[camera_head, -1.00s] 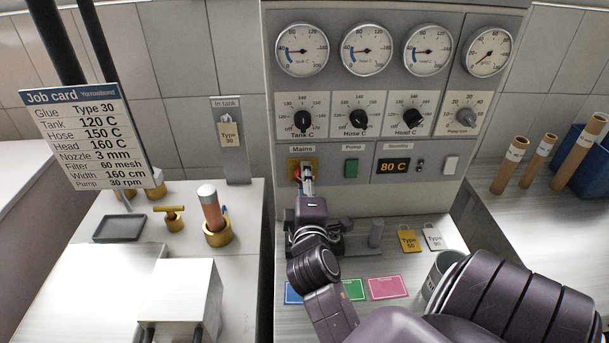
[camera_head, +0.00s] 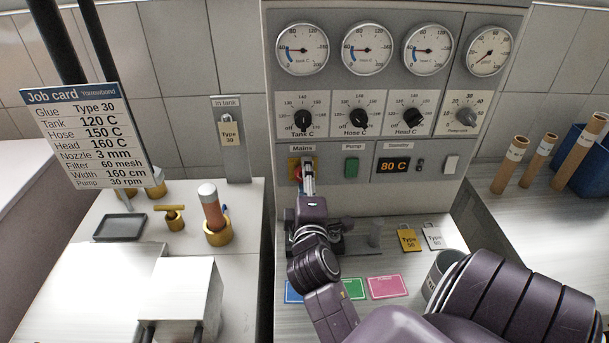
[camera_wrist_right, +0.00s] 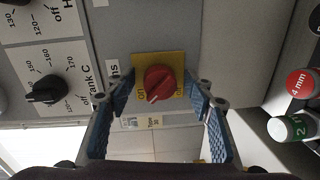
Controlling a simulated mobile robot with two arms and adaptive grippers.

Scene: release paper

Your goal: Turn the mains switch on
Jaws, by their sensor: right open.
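The mains switch is a red rotary knob (camera_wrist_right: 158,82) on a yellow plate (camera_wrist_right: 171,60), and its white pointer mark faces lower left in the right wrist view. In the head view the yellow plate (camera_head: 293,163) sits under the "Mains" label, with the knob mostly hidden by my gripper. My right gripper (camera_head: 308,168) is in front of the switch. In the right wrist view its two blue-padded fingers (camera_wrist_right: 161,98) are spread, one on each side of the knob. A gap shows between fingers and knob; contact is not visible. My left gripper is not in view.
Temperature dials (camera_head: 358,119) and gauges (camera_head: 367,50) are above the switch. A green pump button (camera_head: 351,167) and an "80 C" display (camera_head: 394,166) are to its right. Below are tags (camera_head: 408,240) and coloured cards (camera_head: 387,287). A job card (camera_head: 87,135) stands at left.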

